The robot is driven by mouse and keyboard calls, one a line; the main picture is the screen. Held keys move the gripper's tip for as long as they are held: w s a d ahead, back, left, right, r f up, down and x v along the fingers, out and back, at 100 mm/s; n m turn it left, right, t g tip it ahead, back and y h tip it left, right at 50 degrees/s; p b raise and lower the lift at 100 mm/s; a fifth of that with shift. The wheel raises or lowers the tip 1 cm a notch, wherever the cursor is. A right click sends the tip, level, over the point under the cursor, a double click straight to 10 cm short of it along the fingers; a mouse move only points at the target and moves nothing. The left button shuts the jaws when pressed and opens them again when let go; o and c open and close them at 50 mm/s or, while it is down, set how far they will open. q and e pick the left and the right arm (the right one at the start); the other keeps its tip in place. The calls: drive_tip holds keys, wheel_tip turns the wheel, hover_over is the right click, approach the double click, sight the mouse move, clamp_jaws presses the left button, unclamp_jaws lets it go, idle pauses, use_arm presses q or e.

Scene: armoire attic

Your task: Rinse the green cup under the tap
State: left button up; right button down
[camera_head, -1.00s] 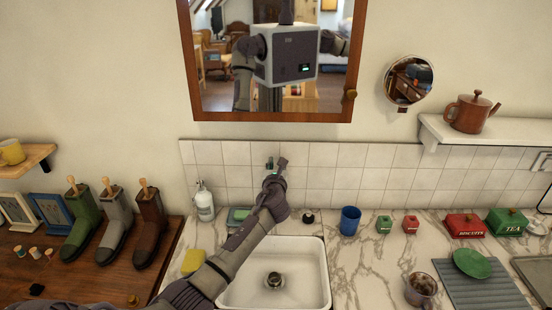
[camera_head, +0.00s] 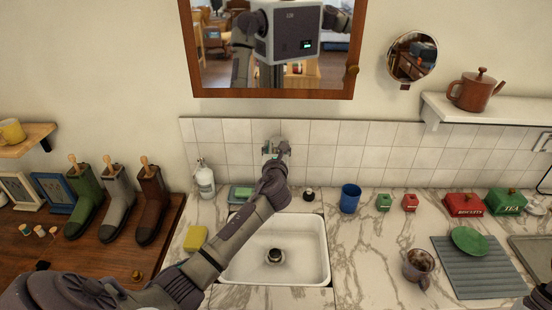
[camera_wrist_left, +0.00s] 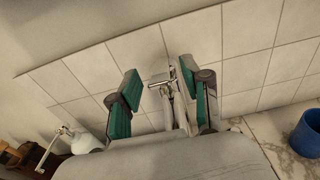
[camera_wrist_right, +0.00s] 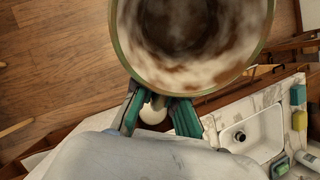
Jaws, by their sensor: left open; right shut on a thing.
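The green cup (camera_wrist_right: 120,30) is close to the camera in the right wrist view. It has a green rim, and its pale inside is smeared with brown stains. My right gripper (camera_wrist_right: 158,100) is shut on it; the cup is not in the head view. My left gripper (camera_head: 277,150) is at the tiled wall above the back of the sink. In the left wrist view, its open fingers (camera_wrist_left: 160,90) stand either side of the metal tap (camera_wrist_left: 165,82). Whether they touch it I cannot tell. The white sink (camera_head: 318,250) is below and looks empty.
A soap bottle (camera_head: 205,180) and a yellow sponge (camera_head: 194,238) stand left of the sink. A blue cup (camera_head: 350,198) and small tins are right of it. A brown-stained mug (camera_head: 418,266) stands beside a grey mat (camera_head: 480,275) with a green dish (camera_head: 469,241).

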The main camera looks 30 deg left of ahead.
use_arm(q)
drive_tip(key=v, duration=0.8)
drive_tip(key=shift+d+r, duration=0.1)
drive_tip(key=shift+d, duration=0.05)
